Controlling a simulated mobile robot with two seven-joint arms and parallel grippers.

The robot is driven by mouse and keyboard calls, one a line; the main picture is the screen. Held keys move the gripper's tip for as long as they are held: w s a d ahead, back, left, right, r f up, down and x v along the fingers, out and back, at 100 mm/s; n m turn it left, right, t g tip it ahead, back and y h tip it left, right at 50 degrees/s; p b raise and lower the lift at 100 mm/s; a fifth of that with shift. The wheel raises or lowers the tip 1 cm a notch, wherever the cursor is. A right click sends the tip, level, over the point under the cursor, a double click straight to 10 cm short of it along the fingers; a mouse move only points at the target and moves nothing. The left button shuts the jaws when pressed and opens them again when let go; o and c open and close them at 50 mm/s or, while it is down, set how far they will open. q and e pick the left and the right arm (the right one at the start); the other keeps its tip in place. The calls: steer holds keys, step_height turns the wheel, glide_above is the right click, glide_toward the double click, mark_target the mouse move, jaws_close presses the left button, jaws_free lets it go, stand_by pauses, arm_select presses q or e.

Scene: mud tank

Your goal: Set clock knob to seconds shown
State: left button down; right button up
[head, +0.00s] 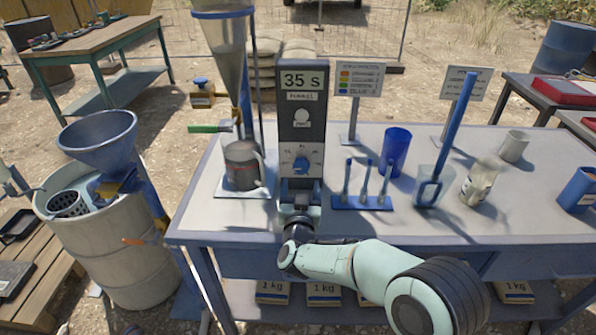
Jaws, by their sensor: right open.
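The dark upright clock (284,130) stands on the table in the middle of the head view. Its display (303,80) reads "35 S", with a small label reading "FUNNEL" below it. A pale round button (302,118) sits under the label. My right gripper (300,192) is open just below and in front of the knob, at the clock's foot. I cannot tell whether it touches the clock. My left gripper is not in view.
A tall funnel (229,50) stands left of the clock over a dark jug (241,165). A blue stand with syringe-like sticks (362,203), a blue cup (396,150), a clear beaker (434,182) and a jar (480,182) stand right. The table's front edge is below the gripper.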

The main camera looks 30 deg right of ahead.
mark_target(301, 170)
steer(key=b+x, duration=0.1)
steer(key=x, duration=0.7)
steer(key=shift+w, duration=0.1)
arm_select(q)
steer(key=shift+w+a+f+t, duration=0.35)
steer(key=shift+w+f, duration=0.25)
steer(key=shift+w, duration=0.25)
arm_select(e)
steer(key=c, duration=1)
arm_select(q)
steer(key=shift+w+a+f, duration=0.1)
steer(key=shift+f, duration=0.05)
